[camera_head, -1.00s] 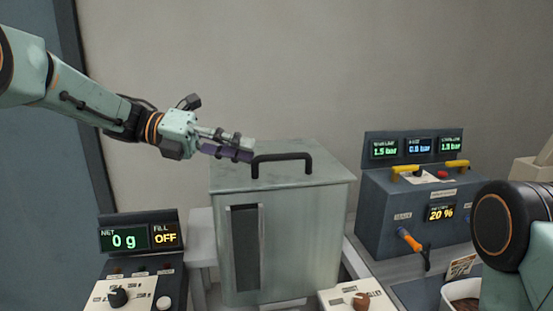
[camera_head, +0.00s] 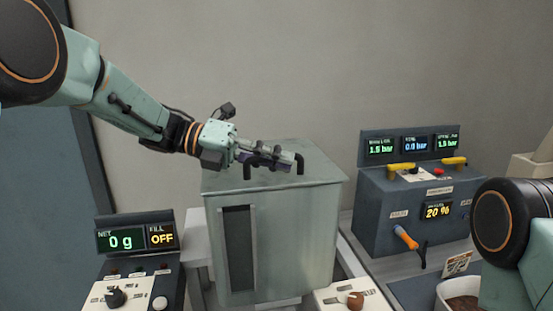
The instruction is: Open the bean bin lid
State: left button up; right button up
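The bean bin (camera_head: 300,235) is a grey metal box with a dark vertical window in its front. Its flat lid (camera_head: 322,172) lies level on top and looks closed. A black bar handle (camera_head: 300,165) stands on the lid. My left gripper (camera_head: 282,160) points right and lies across the handle in the picture, hiding most of its top bar. Only the handle's two ends show. I cannot tell whether the fingers touch the handle or how far apart they are. My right gripper is out of view; only part of my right arm shows at the right edge.
A weighing panel (camera_head: 135,240) reading 0 g and OFF stands left of the bin. A dark blue pressure console (camera_head: 415,190) with yellow handles stands to the right. A tub (camera_head: 457,292) of brown contents is at lower right.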

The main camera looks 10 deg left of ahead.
pick_arm(q)
jog(key=shift+s+a+r, duration=0.1)
jog(key=shift+c, duration=0.7)
jog(key=shift+a, duration=0.2)
grip_shut()
jog(key=shift+r, duration=0.1)
jog(key=shift+w+r, duration=0.2)
jog(key=shift+r, duration=0.25)
jog(key=r, duration=0.1)
jog(key=w+r+p, duration=0.1)
jog(key=r, duration=0.1)
jog(key=shift+a+r, duration=0.15)
jog(key=shift+r, duration=0.05)
jog(key=w+a+r+n+h+p, duration=0.1)
jog(key=w+r+n+p, duration=0.1)
jog(key=w+r+p, duration=0.2)
jog(key=shift+w+a+r+g+p, duration=0.25)
jog(key=shift+a+r+g+p, duration=0.05)
jog(key=shift+r+p, duration=1.1)
